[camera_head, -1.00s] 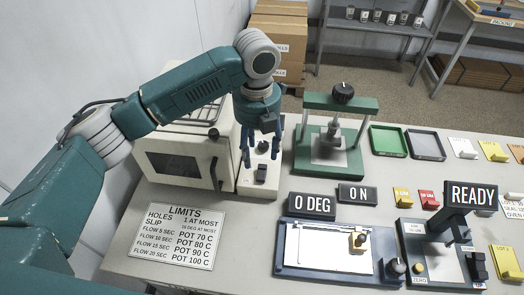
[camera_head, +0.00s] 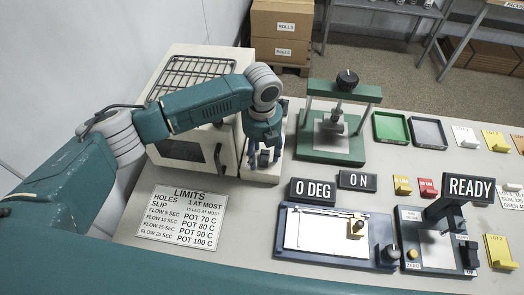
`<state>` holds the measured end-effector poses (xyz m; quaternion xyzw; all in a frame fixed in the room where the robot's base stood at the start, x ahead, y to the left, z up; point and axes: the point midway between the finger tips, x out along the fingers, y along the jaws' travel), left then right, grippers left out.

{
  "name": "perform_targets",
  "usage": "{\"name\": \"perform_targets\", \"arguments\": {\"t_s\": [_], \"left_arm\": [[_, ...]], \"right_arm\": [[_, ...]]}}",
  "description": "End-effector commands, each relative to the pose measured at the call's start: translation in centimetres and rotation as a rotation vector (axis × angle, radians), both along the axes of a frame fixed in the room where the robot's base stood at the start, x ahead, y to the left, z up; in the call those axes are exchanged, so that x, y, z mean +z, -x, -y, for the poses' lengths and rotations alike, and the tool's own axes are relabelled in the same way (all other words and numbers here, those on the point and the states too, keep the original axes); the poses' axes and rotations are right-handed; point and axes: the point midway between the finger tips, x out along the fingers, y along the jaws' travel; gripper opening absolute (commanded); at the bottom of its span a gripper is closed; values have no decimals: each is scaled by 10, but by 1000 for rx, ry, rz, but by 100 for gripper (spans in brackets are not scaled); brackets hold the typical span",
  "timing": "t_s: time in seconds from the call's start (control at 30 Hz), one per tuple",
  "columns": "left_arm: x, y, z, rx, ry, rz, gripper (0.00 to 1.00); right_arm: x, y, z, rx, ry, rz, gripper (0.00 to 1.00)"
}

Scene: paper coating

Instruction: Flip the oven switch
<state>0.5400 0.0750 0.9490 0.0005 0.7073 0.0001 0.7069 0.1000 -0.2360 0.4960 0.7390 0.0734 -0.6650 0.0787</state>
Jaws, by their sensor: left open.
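The oven (camera_head: 182,150) is a cream box with a dark front window and a wire rack on top, at the left of the bench. A narrow cream switch panel (camera_head: 262,176) stands against its right side. My left gripper (camera_head: 264,160) is over this panel, pointing down with its fingers open. The gripper covers most of the panel, so the switch is largely hidden. I cannot tell whether the fingers touch it. My right gripper is not in view.
A green press (camera_head: 331,150) stands just right of the panel. A limits sign (camera_head: 182,217) lies in front of the oven.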

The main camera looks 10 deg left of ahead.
Motion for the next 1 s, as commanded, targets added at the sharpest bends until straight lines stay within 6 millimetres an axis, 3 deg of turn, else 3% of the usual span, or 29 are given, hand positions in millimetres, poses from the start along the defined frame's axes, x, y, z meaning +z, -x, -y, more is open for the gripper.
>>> {"name": "perform_targets", "arguments": {"t_s": [0.23,0.47,0.5,1.0], "left_arm": [[-1,0,0,0,0,0,52],[-1,0,0,0,0,0,8],[-1,0,0,0,0,0,6],[0,-5,0,2,1,-123,6]], "right_arm": [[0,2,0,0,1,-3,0],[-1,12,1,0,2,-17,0],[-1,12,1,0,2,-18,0],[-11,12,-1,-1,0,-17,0]]}}
